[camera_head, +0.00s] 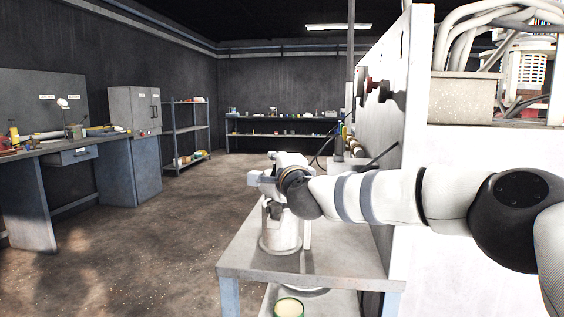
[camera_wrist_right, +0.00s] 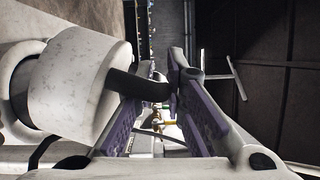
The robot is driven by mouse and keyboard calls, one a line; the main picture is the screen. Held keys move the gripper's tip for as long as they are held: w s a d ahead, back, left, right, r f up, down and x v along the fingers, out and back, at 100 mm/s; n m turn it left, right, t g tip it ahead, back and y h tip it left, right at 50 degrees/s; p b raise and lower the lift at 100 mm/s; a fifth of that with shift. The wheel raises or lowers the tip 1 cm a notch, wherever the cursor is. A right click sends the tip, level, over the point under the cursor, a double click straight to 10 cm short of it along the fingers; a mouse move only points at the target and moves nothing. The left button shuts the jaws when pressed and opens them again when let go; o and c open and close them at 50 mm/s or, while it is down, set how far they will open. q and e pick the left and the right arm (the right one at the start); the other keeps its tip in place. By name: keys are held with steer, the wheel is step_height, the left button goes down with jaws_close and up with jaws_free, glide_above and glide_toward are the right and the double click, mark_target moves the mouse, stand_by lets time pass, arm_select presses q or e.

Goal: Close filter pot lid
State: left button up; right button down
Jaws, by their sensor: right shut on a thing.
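The filter pot (camera_head: 281,239) is a pale, worn cylinder on a small grey table in the head view. My right gripper (camera_head: 272,184) is directly above it and hides the pot's upper part and its lid. In the right wrist view, a pale round body (camera_wrist_right: 85,80), which looks like the pot or its lid, fills the left. A dark curved handle (camera_wrist_right: 140,87) sticks out from it. My right gripper (camera_wrist_right: 165,85) has its purple-padded fingers on either side of this handle and is shut on it. I cannot tell whether the lid is seated. My left gripper is in neither view.
The small table (camera_head: 240,262) has bare room left of the pot. A lower shelf holds a round green-rimmed container (camera_head: 289,307). A white machine wall (camera_head: 385,130) stands close on the right. Workbenches and shelves (camera_head: 185,130) are far off.

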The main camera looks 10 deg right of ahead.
steer(key=shift+a+f, duration=0.25)
steer(key=shift+f, duration=0.25)
steer(key=shift+a+f, duration=0.25)
steer(key=shift+f, duration=0.2)
steer(key=c, duration=1.7)
jaws_free()
steer(key=shift+r, duration=0.1)
steer(key=shift+o, duration=0.2)
steer(key=shift+d+r, duration=0.15)
steer(key=shift+r, duration=0.1)
steer(key=shift+s, duration=0.25)
steer(key=s+d, duration=0.1)
steer(key=s, duration=1)
steer(key=shift+s+f, duration=0.2)
